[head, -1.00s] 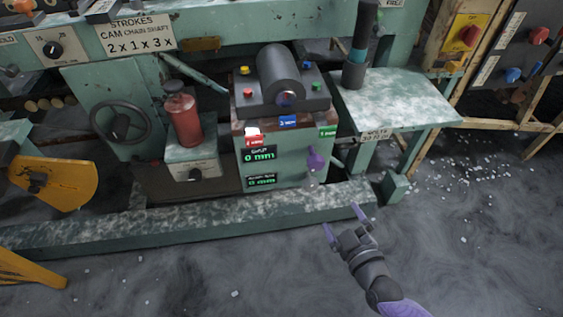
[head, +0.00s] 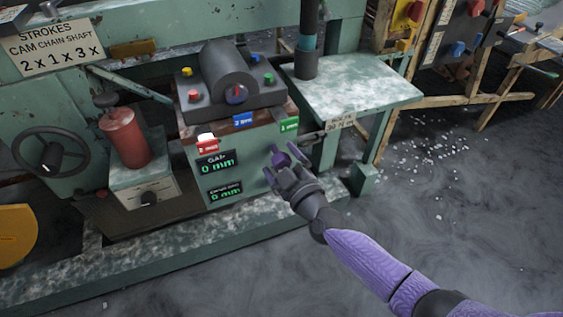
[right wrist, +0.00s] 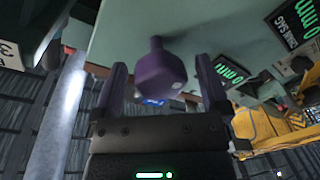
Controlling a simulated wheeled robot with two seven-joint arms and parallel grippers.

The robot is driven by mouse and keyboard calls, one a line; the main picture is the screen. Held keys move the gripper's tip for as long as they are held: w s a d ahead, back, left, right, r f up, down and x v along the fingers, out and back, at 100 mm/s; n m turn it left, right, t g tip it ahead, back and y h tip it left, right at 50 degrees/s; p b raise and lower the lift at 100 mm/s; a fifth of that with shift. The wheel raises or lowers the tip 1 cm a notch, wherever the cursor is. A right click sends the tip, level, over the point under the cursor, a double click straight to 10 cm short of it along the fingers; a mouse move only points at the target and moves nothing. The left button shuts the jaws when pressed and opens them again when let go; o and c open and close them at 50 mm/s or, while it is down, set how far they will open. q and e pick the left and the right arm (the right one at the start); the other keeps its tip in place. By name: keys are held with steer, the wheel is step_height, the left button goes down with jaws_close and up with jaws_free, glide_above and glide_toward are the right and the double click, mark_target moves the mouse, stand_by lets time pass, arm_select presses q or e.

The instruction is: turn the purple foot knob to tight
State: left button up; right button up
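The purple foot knob (head: 281,157) sticks out from the front of the green machine box (head: 242,190), right of the two green displays. In the right wrist view the knob (right wrist: 160,75) is a faceted purple piece on a short stem, with a small pale spot. My right gripper (head: 287,163) is at the knob in the head view. In the right wrist view its two fingers (right wrist: 158,90) stand apart, one on each side of the knob, with gaps visible, so it is open. My left gripper is not in view.
Above the box is a black console (head: 230,95) with several coloured buttons. A green side table (head: 365,95) juts out at right, above my gripper. A red canister (head: 124,138) and a handwheel (head: 50,152) stand at left. The grey floor (head: 440,220) at right is mostly clear.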

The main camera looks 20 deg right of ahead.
steer(key=c, duration=1.2)
steer(key=shift+o, duration=0.2)
